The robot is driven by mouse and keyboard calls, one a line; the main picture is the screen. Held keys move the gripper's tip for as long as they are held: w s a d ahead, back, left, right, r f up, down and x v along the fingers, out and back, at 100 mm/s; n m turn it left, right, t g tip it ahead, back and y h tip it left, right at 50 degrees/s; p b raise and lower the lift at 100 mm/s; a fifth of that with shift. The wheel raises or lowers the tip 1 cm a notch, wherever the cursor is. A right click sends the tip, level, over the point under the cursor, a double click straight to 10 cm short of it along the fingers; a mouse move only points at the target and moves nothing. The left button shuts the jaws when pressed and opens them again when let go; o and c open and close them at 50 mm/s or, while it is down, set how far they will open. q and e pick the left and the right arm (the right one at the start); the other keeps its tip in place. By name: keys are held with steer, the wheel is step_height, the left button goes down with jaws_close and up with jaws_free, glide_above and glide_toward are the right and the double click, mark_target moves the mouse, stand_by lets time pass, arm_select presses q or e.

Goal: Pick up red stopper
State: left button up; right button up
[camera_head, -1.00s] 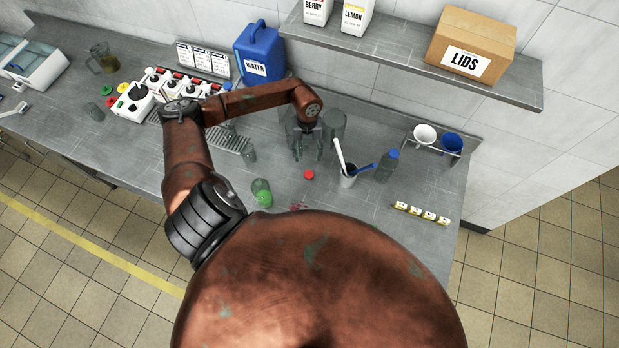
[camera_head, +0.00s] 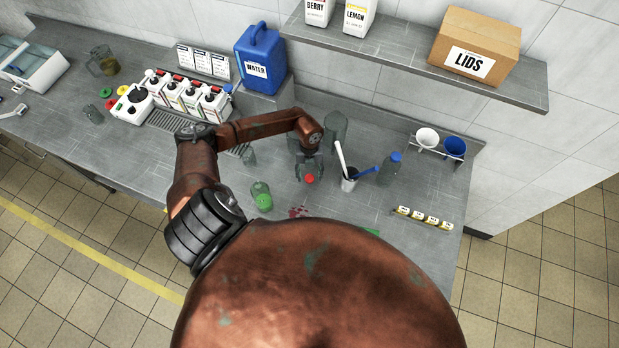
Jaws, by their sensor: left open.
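The red stopper (camera_head: 310,178) is a small round red piece on the grey counter, left of the cup of utensils. My left gripper (camera_head: 309,172) is over it, pointing down, with its fingers around or just beside the stopper. The gripper is open. I cannot tell whether the fingers touch the stopper. My right gripper is not in view.
A clear jar (camera_head: 335,128) stands behind the gripper. A glass with green contents (camera_head: 262,198) is at left. A shelf (camera_head: 420,58) overhangs the back.

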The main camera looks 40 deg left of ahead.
arm_select(q)
steer(key=shift+f, duration=0.25)
steer(key=shift+c, duration=0.7)
steer(key=c, duration=0.7)
steer(key=shift+r, duration=0.1)
